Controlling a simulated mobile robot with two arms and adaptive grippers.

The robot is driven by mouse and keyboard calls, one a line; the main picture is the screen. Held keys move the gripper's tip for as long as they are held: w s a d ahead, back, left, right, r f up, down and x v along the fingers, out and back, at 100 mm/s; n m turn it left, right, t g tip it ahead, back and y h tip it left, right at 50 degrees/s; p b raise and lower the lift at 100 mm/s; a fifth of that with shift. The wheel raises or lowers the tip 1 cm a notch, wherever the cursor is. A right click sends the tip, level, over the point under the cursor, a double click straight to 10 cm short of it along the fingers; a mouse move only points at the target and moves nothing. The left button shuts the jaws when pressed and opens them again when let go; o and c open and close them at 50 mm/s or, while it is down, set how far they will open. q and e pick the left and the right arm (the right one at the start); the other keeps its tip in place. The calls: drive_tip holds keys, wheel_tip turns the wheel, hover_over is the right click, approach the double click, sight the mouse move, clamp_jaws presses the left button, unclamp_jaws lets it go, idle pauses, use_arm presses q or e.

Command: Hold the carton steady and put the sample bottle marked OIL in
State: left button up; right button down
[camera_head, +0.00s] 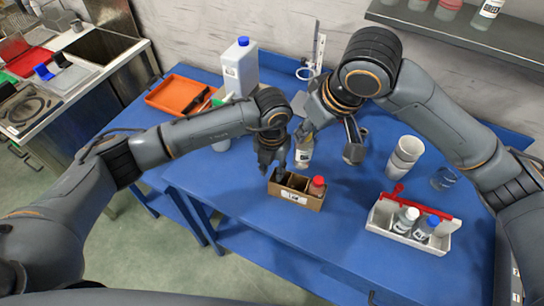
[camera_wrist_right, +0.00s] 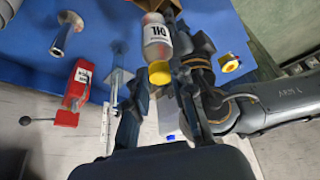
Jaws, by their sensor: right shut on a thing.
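The brown carton (camera_head: 297,199) stands on the blue table with a divided inside and a white label on its front. A red-capped bottle (camera_head: 317,187) sits in its right part. My left gripper (camera_head: 271,171) points down at the carton's left end; whether its fingers grip the wall is unclear. My right gripper (camera_head: 305,136) is shut on the OIL bottle (camera_head: 303,155) and holds it just behind the carton. In the right wrist view the OIL bottle (camera_wrist_right: 158,40) shows its label and yellow cap between my fingers.
A white carrier (camera_head: 410,233) with a red handle holds bottles at the right. Stacked cups (camera_head: 403,157) and a glass (camera_head: 443,178) stand behind it. An orange tray (camera_head: 179,95) and a white jug (camera_head: 240,70) are at the back left. The table front is clear.

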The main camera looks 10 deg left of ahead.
sight(309, 142)
use_arm(q)
drive_tip(key=shift+f, duration=1.2)
clamp_jaws()
use_arm(e)
wheel_tip(309, 142, down, 4)
drive_tip(key=shift+d+f+n+g+y, duration=0.15)
drive_tip(key=shift+n+g+y, duration=0.15)
drive_tip(key=shift+n, duration=0.8)
wheel_tip(309, 142, down, 11)
drive_tip(key=shift+r, duration=0.2)
